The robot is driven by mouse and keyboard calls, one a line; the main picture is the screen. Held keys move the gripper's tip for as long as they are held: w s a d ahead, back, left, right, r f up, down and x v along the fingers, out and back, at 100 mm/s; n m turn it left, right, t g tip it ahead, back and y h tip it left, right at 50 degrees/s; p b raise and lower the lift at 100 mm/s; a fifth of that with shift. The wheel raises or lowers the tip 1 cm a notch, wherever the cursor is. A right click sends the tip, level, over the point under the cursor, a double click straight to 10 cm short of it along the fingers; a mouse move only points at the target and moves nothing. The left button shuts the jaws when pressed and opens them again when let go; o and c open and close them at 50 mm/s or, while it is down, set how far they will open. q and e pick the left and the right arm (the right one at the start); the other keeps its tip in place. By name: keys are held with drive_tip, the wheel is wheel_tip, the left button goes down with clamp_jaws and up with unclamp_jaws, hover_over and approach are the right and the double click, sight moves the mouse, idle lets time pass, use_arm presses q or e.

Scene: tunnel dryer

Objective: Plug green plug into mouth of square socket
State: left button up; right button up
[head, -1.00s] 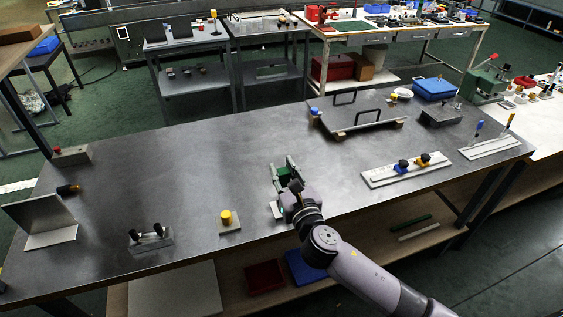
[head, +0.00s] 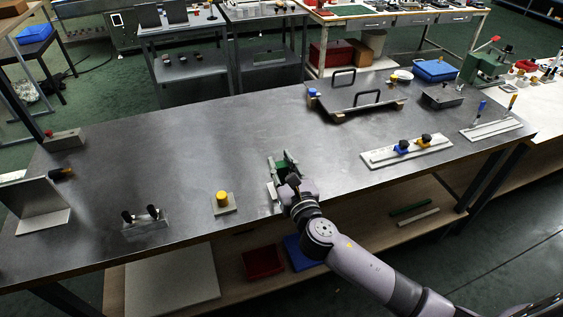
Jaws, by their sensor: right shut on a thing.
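My right gripper (head: 284,163) is over the front middle of the dark metal table, with its fingers pointing toward the back of the table. It is shut on a green plug (head: 284,164), of which a small green part shows between the fingers. A pale plate (head: 272,192) shows just left of the gripper and is partly hidden by it. I cannot make out the square socket or its mouth, nor whether the plug touches anything. My left gripper is out of view.
A yellow knob on a small plate (head: 222,199) stands to the left. A pale rail (head: 372,159) with a blue and a yellow knob lies to the right. Behind it is a flat panel with black handles (head: 338,111). The table's middle and back left are clear.

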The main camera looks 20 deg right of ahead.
sight(282, 177)
drive_tip(key=shift+f, duration=0.45)
use_arm(q)
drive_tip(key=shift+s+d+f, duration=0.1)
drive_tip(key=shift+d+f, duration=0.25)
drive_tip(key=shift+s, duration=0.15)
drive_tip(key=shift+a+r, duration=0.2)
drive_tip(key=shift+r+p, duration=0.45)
drive_tip(key=shift+p, duration=0.05)
idle(0.7)
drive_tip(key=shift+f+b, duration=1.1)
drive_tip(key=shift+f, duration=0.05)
use_arm(e)
drive_tip(key=shift+f, duration=1.45)
drive_tip(key=o, duration=1.1)
